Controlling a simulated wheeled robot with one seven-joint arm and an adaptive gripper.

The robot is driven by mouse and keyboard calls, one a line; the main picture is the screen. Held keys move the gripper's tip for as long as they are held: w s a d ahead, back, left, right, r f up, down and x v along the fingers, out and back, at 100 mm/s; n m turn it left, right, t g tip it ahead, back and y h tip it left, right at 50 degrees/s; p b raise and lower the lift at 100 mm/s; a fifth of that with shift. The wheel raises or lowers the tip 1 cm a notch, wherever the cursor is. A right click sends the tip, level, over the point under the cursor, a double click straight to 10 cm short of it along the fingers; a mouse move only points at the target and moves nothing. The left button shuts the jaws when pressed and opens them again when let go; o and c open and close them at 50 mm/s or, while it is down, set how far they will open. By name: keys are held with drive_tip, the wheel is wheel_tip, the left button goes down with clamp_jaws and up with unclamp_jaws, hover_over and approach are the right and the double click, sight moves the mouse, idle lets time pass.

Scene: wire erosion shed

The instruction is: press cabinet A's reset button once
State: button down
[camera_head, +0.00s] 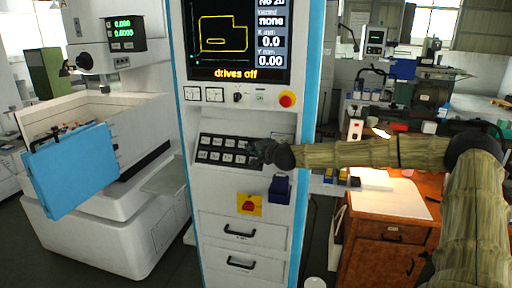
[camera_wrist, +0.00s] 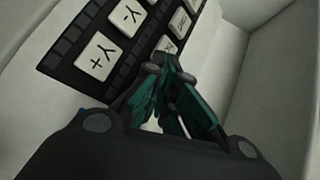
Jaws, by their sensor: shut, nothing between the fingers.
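The control cabinet (camera_head: 241,195), white with blue edges, stands in the middle of the head view. Its screen (camera_head: 238,40) reads "drives off". I cannot read a letter A on it or tell which control is the reset button. Its black keypad (camera_head: 205,141) has two rows of pale keys; the wrist view shows a Y+ key (camera_wrist: 97,57) and a Y- key (camera_wrist: 126,17). My gripper (camera_head: 258,152) is at the keypad's right end. In the wrist view my gripper (camera_wrist: 168,62) is shut and empty, its fingertips close by the keypad edge; contact cannot be told.
Below are a red-and-yellow switch (camera_head: 249,204) and a dark blue box (camera_head: 280,189). A white machine (camera_head: 105,225) stands left, a wooden desk (camera_head: 375,250) right.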

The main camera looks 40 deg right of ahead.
drive_tip(key=shift+s+a+r+p, duration=0.35)
drive_tip(key=shift+s+a+r, duration=0.05)
drive_tip(key=shift+a+r, duration=0.1)
drive_tip(key=s+a+r+p, duration=0.2)
drive_tip(key=a+p, duration=0.1)
drive_tip(key=shift+s+r, duration=0.35)
drive_tip(key=shift+r, duration=0.05)
idle(0.5)
idle(0.6)
